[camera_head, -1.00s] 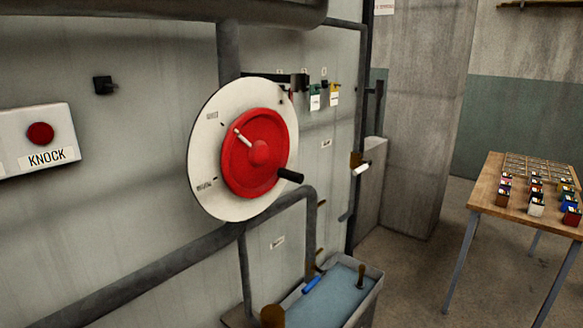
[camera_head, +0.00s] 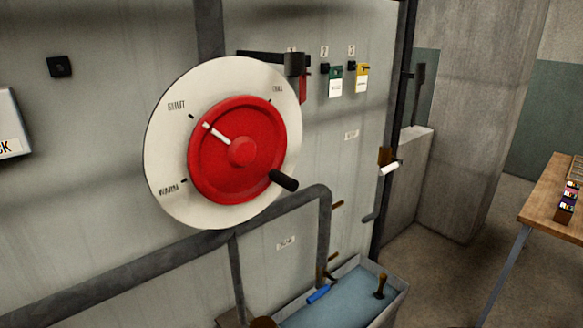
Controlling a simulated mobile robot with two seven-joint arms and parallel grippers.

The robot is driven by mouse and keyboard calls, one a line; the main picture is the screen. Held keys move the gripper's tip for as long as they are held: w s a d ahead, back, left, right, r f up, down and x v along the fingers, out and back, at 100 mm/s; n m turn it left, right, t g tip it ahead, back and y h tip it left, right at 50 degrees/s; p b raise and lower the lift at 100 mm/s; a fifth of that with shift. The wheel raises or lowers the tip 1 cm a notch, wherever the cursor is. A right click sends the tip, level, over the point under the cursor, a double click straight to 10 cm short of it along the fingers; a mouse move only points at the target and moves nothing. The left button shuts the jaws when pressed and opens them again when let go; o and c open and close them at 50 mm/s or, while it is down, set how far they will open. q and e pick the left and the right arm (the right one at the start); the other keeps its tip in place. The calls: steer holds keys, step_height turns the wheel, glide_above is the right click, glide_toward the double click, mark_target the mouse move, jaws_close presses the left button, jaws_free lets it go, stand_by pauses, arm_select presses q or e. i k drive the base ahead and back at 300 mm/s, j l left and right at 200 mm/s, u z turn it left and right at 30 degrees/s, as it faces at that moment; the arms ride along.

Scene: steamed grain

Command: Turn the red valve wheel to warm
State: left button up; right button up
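The red valve wheel (camera_head: 262,124) is mounted on a round white dial plate (camera_head: 163,140) on the grey metal wall. The plate has a "SHUT" label (camera_head: 177,106) at upper left and a "WARM" label (camera_head: 168,189) at lower left. A third label at upper right is too blurred to read surely. The wheel's white pointer (camera_head: 217,133) points up and left, close to the SHUT mark. A black handle (camera_head: 284,180) sticks out from the wheel's lower right. Neither of my grippers is in view.
Pipes (camera_head: 150,262) run above and below the dial. A trough of blue water (camera_head: 340,300) stands below at right. Green (camera_head: 335,80) and yellow (camera_head: 361,77) tags hang right of the dial. A wooden table (camera_head: 548,205) stands far right, with open floor before it.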

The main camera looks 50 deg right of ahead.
mark_target(238, 148)
steer(key=l, duration=0.6)
steer(key=k+l+u, duration=0.15)
steer(key=l, duration=1.1)
steer(key=u, duration=0.05)
